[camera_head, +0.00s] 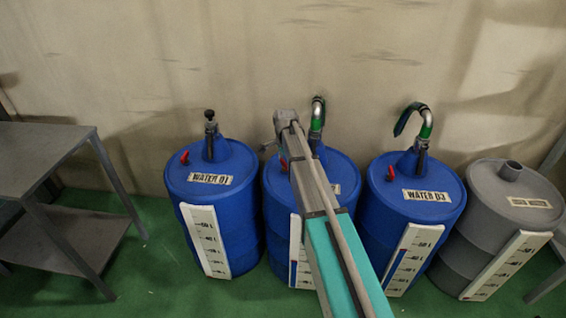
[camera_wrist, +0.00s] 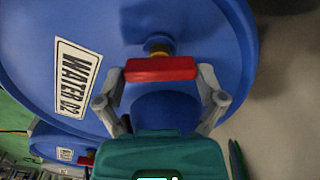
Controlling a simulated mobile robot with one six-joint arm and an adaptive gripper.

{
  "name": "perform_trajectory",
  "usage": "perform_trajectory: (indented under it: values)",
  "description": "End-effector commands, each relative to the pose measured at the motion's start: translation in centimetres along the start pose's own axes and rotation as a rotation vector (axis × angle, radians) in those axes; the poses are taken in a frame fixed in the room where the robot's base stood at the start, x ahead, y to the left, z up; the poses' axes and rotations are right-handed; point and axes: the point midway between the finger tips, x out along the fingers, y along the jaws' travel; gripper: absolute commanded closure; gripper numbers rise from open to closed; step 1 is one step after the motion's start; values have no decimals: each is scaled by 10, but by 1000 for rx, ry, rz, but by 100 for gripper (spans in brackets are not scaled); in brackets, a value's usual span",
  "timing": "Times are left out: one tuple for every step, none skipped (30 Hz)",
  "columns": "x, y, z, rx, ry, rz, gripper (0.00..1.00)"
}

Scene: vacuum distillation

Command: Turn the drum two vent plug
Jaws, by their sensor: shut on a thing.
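The drum labelled WATER 02 (camera_wrist: 75,66) fills most of the wrist view. Its red vent plug (camera_wrist: 160,69) lies crosswise in that view, above a brass-coloured fitting on the blue lid. My gripper (camera_wrist: 161,76) has one grey finger at each end of the red plug and is shut on it. In the head view the second drum (camera_head: 346,176) stands in the middle of the row, partly hidden by my teal and grey arm. The red plug shows there only as a small bit (camera_head: 284,165) beside the arm, and my fingertips are hidden.
The drum WATER 01 (camera_head: 240,200) stands to the left and WATER 03 (camera_head: 440,192) to the right, each close by. A grey drum (camera_head: 490,185) is at the far right. A grey table (camera_head: 45,150) stands at the left. Curved pipes rise from the middle and right blue drums.

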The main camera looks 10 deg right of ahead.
Motion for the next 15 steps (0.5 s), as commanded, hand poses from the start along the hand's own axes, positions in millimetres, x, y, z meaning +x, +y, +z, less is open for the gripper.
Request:
perform_trajectory:
  values:
    - [0,-4,5,40,-8,-7,59]
    - [0,-4,5,69,-8,-7,59]
    - [0,-4,5,106,-8,-7,59]
    - [0,-5,5,135,-9,-8,59]
    - [0,-5,5,163,-9,-8,59]
    - [0,-5,5,201,-9,-8,59]
    - [0,-5,5,229,-9,-8,59]
    - [0,-5,5,257,-9,-8,59]
    - [0,-6,5,292,-9,-8,59]
    - [0,-6,5,319,-9,-9,59]
    - [0,-6,5,345,-9,-9,59]
    - [0,-6,4,377,-9,-9,59]
    - [0,-6,4,401,-9,-9,59]
    - [0,-6,4,422,-9,-9,59]
    - [0,-6,4,450,-10,-9,59]
